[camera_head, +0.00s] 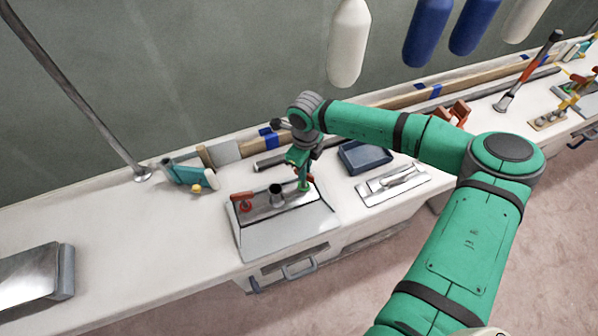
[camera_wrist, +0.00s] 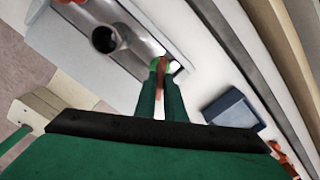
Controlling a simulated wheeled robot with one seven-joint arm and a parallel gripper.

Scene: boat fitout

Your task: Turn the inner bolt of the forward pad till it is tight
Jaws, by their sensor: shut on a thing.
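A grey metal pad with sloped sides (camera_head: 285,236) sits at the front edge of the white bench in the head view. A dark hollow post (camera_head: 277,194) stands on it, and the post also shows in the wrist view (camera_wrist: 104,39). A red-handled bolt (camera_head: 242,204) is at the pad's left end. My gripper (camera_head: 304,184) is low over the pad's right end, right of the post. In the wrist view its green fingers (camera_wrist: 163,68) are shut on a reddish-brown bolt handle (camera_wrist: 166,75). The fingers hide part of the handle, and the bolt's seat is not clear.
Right of the pad lie a flat metal plate (camera_head: 393,184) and a blue tray (camera_head: 364,157). A teal tool (camera_head: 190,175) is to the left behind, near a thin pole (camera_head: 85,95). White and blue fenders (camera_head: 348,45) hang above.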

